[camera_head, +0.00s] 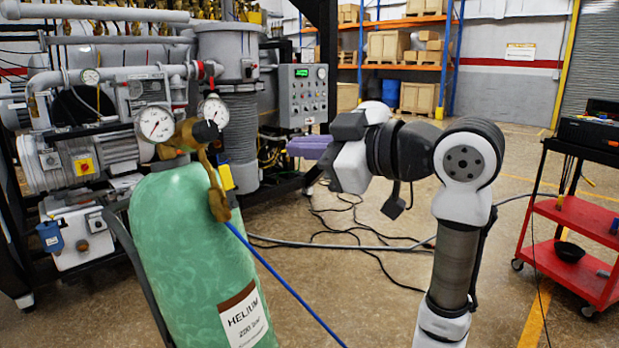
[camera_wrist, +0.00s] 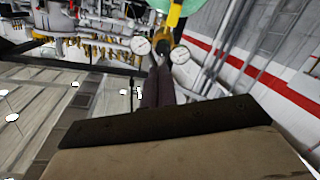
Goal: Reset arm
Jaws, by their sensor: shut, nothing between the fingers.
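My gripper (camera_head: 308,147) has purple fingers and sits at the end of my bent arm, right of the green helium cylinder (camera_head: 190,255) in the head view. The fingers point left toward the vacuum furnace equipment, and they are shut with nothing held. In the wrist view the fingers (camera_wrist: 158,86) lie side by side, with the two round gauges and the yellow fitting beyond their tips. The cylinder's brass regulator (camera_head: 200,150) carries a left gauge (camera_head: 155,123) and a right gauge (camera_head: 214,110). I see no contact between my gripper and them.
A control panel (camera_head: 303,95) with a green display stands behind my gripper. A blue hose (camera_head: 280,280) runs down from the regulator. Cables (camera_head: 350,235) lie on the floor. A red cart (camera_head: 575,215) stands at right. Shelves with wooden crates (camera_head: 388,46) are at the back.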

